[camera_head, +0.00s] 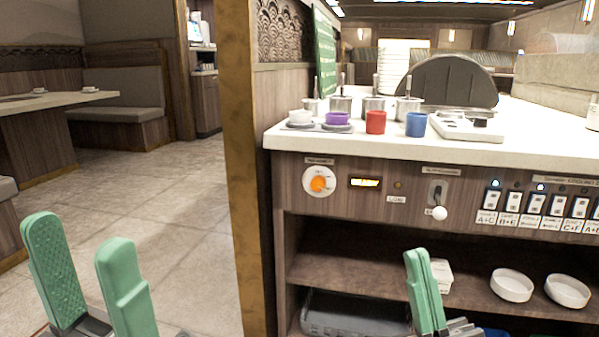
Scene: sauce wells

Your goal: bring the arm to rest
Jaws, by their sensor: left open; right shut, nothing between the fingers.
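My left gripper (93,283) is at the lower left, with its two green fingers apart and nothing between them. It is over the tiled floor, away from the counter. My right gripper (426,290) is at the lower right, in front of the counter's open shelves. Its green fingers are together and hold nothing. Most of both arms lies below the picture's edge.
The counter (390,153) carries a red cup (376,122), a blue cup (416,125), a purple cup (337,118) and several metal pots. Its front has an orange knob (319,184), a lever (438,207) and switches. White bowls (511,286) sit on the shelf. Floor (180,220) at left is clear.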

